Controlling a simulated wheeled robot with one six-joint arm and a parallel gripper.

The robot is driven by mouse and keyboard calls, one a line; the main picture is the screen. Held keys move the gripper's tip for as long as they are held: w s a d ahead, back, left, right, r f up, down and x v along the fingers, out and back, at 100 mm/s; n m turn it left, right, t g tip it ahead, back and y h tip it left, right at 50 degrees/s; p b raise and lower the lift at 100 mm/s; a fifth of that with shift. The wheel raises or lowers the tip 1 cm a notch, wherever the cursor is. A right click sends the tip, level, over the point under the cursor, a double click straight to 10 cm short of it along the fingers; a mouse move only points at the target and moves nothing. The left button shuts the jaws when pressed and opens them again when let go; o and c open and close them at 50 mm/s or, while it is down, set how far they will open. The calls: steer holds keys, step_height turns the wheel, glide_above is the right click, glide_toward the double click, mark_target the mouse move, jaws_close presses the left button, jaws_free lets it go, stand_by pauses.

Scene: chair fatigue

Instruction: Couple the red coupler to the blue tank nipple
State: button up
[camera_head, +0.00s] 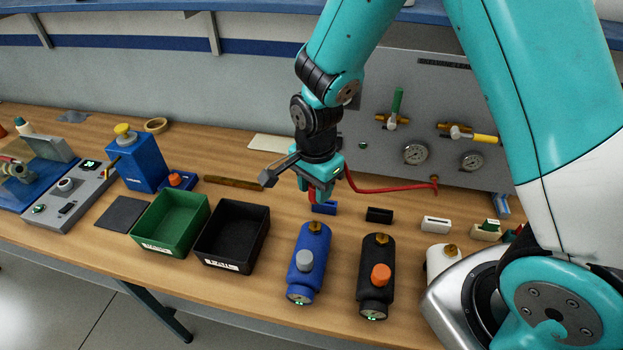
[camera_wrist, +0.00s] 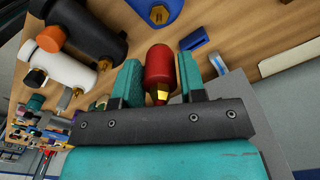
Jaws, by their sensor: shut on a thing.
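The red coupler (camera_wrist: 160,70) is between the two teal fingers of my gripper (camera_wrist: 160,75), which is shut on it. In the head view my gripper (camera_head: 319,188) points down over the table behind the blue tank (camera_head: 308,264), and the red coupler (camera_head: 312,194) shows only in part. A red hose (camera_head: 390,190) runs from the gripper area to the back panel. The blue tank lies with its brass nipple (camera_head: 315,227) at the far end. In the wrist view the nipple (camera_wrist: 158,15) is beyond the coupler's rounded red end, apart from it.
A blue holder block (camera_head: 325,208) is just below my gripper. A black tank (camera_head: 376,280) and a white tank (camera_head: 441,260) are to the right of the blue one. A black bin (camera_head: 232,235) and a green bin (camera_head: 170,222) are to the left. The gauge panel (camera_head: 440,120) stands behind.

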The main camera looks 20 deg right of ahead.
mark_target(315, 221)
steer(key=shift+f+b, duration=2.2)
steer(key=shift+f, duration=0.7)
steer(key=shift+f+b, duration=0.95)
steer(key=shift+f, duration=0.5)
steer(key=o, duration=1.2)
steer(key=shift+s, duration=0.1)
steer(key=shift+r, duration=0.1)
step_height(315, 221, up, 17)
steer(key=b, duration=0.3)
steer(key=shift+r, duration=0.15)
